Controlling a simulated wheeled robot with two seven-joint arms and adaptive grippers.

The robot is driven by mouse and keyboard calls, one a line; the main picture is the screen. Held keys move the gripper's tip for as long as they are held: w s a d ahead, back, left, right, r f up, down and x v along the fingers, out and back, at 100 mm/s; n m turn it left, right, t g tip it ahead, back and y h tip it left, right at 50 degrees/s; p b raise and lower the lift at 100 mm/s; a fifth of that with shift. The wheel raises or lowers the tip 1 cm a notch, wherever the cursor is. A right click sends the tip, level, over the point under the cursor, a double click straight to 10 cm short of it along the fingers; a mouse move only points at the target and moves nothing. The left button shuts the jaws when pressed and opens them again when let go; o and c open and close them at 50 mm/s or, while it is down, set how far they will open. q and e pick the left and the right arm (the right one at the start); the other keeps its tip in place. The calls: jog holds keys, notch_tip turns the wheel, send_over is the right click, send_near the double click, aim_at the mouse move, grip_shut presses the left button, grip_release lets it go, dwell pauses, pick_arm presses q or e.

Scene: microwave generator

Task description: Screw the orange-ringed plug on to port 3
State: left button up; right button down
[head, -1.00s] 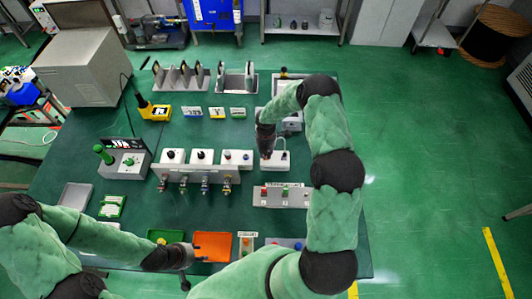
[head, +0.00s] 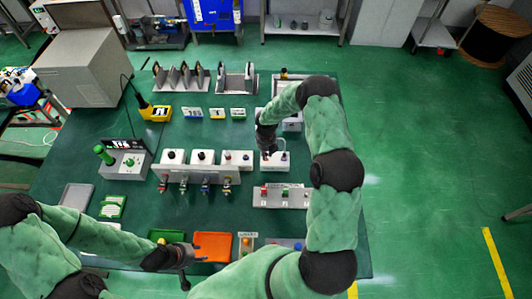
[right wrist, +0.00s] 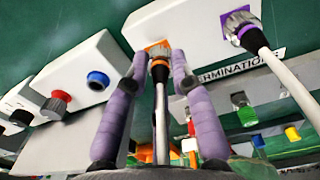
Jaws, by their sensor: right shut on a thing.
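My right gripper (right wrist: 165,62) is shut on the orange-ringed plug (right wrist: 159,70), whose pale cable runs back between the two purple fingers. The plug points at an orange square (right wrist: 152,46) on a white box (right wrist: 150,18) and is against it or very close. I cannot tell how far it is seated. In the head view my right gripper (head: 267,148) hides the plug at the white box (head: 279,162). A purple-ringed plug (right wrist: 243,28) sits at a purple square to its right. My left gripper (head: 193,268) looks open and empty by the orange tray.
A white box with red (right wrist: 55,103) and blue (right wrist: 97,80) knobs stands left of the plug. A row of hanging plugs (head: 205,186) is left of my right arm. A grey terminations block (head: 282,195) lies in front. The orange tray (head: 213,246) is near the front edge.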

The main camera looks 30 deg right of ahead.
jog(key=shift+w+n, duration=0.1)
jog(key=shift+n, duration=0.2)
jog(key=shift+r, duration=0.1)
jog(key=c, duration=1)
grip_release()
jog(key=shift+c, duration=0.2)
notch_tip(320, 180, up, 12)
